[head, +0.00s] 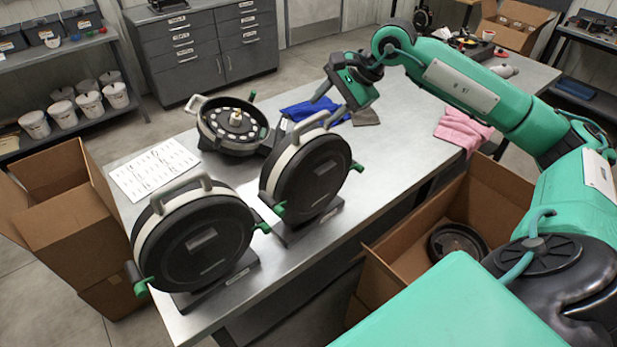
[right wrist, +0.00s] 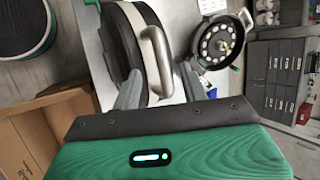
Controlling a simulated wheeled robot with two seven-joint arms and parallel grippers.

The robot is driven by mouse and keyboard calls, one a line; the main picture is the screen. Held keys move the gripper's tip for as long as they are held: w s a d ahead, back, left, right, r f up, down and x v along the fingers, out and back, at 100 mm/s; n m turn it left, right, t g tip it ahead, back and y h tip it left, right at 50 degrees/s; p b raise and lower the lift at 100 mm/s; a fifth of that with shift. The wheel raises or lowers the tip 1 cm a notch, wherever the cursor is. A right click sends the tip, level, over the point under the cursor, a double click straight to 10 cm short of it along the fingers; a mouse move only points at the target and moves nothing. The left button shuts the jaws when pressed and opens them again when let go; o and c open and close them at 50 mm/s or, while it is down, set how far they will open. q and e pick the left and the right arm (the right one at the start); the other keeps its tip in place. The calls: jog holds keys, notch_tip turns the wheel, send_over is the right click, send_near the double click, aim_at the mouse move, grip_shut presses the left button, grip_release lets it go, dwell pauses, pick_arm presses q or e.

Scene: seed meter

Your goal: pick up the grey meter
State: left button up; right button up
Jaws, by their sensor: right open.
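Two round seed meters with black faces and pale rims stand upright on stands on the metal table. The nearer meter (head: 205,240) has a grey top handle (head: 178,188). The second meter (head: 305,175), behind and to its right, has a pale grey handle. An opened meter (head: 233,125) with a dotted disc lies further back. I cannot tell for sure which one is the grey meter. My right gripper (head: 330,102) is open above the second meter. In the right wrist view its fingers (right wrist: 160,88) are on either side of that meter's handle (right wrist: 156,55). My left gripper is not in view.
A printed sheet (head: 155,168) lies at the table's left side. A blue cloth (head: 305,110) and a pink cloth (head: 463,130) lie behind the meters. An open cardboard box (head: 390,265) holding a black disc (head: 458,243) stands right of the table. Another box (head: 70,215) stands left.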

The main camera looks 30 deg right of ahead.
aim_at(311, 118)
jog(key=p+x, duration=0.2)
jog(key=x, duration=0.1)
jog(key=shift+w+a+f+p, duration=0.1)
jog(key=shift+w+f+p, duration=0.15)
jog(key=shift+w+p, duration=0.1)
jog(key=shift+w+f, duration=0.1)
jog(key=shift+f, duration=0.15)
jog(key=shift+c, duration=0.2)
grip_shut()
dwell(0.8)
jog(key=shift+w+r, duration=0.15)
jog(key=shift+r, duration=0.05)
